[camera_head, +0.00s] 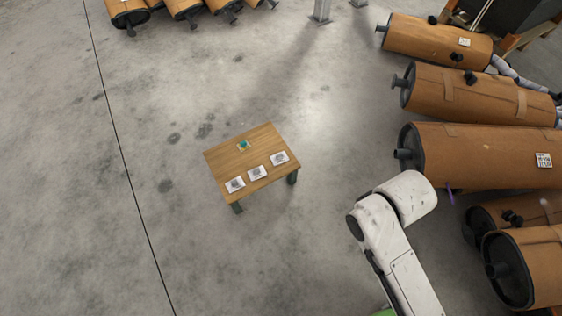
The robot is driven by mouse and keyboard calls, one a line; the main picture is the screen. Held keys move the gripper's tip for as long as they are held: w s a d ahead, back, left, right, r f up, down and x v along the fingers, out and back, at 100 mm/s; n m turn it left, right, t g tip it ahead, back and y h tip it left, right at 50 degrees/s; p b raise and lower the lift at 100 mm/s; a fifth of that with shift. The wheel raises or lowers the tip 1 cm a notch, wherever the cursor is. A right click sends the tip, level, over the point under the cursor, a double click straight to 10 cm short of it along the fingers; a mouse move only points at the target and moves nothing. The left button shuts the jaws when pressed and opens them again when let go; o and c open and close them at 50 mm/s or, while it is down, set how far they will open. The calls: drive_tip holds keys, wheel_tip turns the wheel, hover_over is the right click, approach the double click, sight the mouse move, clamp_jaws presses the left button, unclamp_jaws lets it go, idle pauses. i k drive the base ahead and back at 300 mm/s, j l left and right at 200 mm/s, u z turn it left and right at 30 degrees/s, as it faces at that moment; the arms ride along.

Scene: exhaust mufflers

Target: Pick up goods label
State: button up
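A small wooden table (224,158) with dark green legs stands on the floor in the middle of the head view. Three white labels with dark printed patterns lie in a row along its near side: a left one (235,185), a middle one (257,173) and a right one (279,158). A small green item (243,145) lies behind them on the tabletop. My white arm reaches up from the lower right, to the right of the table and apart from it. My gripper does not show.
Several large brown-wrapped mufflers lie along the right side, one (485,155) close to my arm and bearing a white label (543,160). More mufflers (128,12) lie at the top left. Grey posts (320,12) stand at the top. The concrete floor left of the table is clear.

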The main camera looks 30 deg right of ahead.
sight(279, 158)
drive_tip(key=z, duration=2.1)
drive_tip(key=u, duration=1.85)
drive_tip(key=i+j+z, duration=0.15)
drive_tip(key=j, duration=0.2)
drive_tip(key=i+j+z, duration=0.1)
drive_tip(key=i+j, duration=0.15)
drive_tip(key=i+j+z, duration=0.15)
drive_tip(key=j, duration=0.35)
drive_tip(key=i+j+z, duration=0.1)
drive_tip(key=j, duration=0.3)
drive_tip(key=i+j+z, duration=0.15)
drive_tip(key=j, duration=0.25)
drive_tip(key=i+j+z, duration=0.1)
drive_tip(key=i+j, duration=0.15)
drive_tip(key=j, duration=0.2)
drive_tip(key=i+j+z, duration=0.15)
drive_tip(key=j, duration=0.25)
drive_tip(key=j+z, duration=0.1)
drive_tip(key=j, duration=0.35)
drive_tip(key=i, duration=0.05)
